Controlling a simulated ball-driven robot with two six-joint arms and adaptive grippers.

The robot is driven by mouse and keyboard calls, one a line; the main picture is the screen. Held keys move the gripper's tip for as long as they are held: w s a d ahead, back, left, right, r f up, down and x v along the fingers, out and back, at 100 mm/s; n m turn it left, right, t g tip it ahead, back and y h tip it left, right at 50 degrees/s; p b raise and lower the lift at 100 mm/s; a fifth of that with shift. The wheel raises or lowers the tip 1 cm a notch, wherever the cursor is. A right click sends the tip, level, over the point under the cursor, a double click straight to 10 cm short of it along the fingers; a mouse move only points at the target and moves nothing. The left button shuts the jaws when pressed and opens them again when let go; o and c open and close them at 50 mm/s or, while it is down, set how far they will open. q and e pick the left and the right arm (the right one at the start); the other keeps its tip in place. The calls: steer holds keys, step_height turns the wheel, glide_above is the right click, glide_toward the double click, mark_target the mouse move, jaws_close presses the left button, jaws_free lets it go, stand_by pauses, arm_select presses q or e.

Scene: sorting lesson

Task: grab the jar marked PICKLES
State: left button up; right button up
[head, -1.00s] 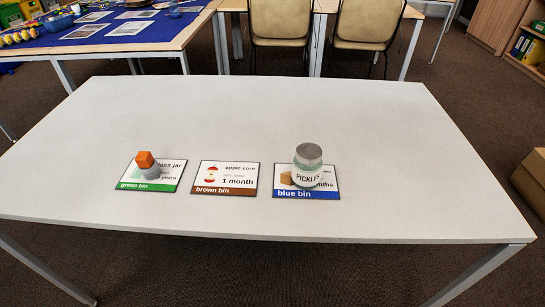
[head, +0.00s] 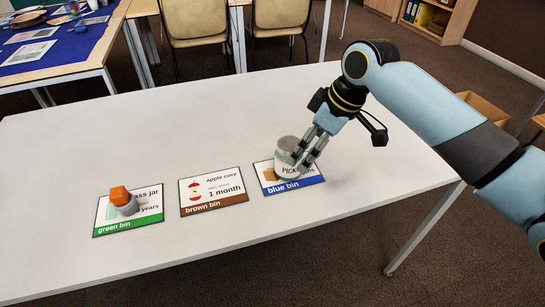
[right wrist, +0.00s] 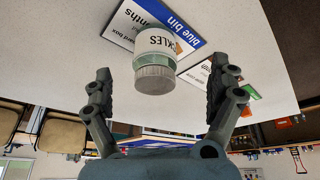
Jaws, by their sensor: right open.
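The jar marked PICKLES (head: 285,146), clear with a grey lid and white label, stands upright on the blue bin card (head: 309,182) in the head view. My right gripper (head: 305,152) is open close against its right side in that view, hiding part of the label. In the right wrist view, which is upside down, the jar (right wrist: 154,55) sits between the two spread fingers (right wrist: 160,72), with a gap on each side. Its label end reaches beyond the fingertips. My left gripper is not in view.
The brown bin card (head: 225,198) lies left of the blue one. The green bin card (head: 105,222) is further left, with a small orange-topped grey object (head: 121,198) on it. The white table (head: 150,130) is otherwise clear. Chairs stand behind it.

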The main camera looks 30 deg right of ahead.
mark_target(293, 144)
steer(key=shift+w+a+r+n, duration=0.1)
steer(key=shift+w+r+n, duration=0.3)
steer(key=shift+w+r, duration=0.65)
steer(key=shift+w+a+y, duration=0.15)
steer(key=shift+w+y, duration=0.15)
steer(key=shift+w, duration=0.1)
steer(key=b+x, duration=0.1)
steer(key=x, duration=0.3)
steer(key=shift+w+f, duration=0.1)
steer(key=shift+f, duration=0.3)
steer(key=x, duration=0.5)
steer(key=shift+a+f+b, duration=0.1)
steer(key=shift+f+b, duration=0.05)
steer(key=shift+b, duration=0.15)
steer(key=c, duration=1.4)
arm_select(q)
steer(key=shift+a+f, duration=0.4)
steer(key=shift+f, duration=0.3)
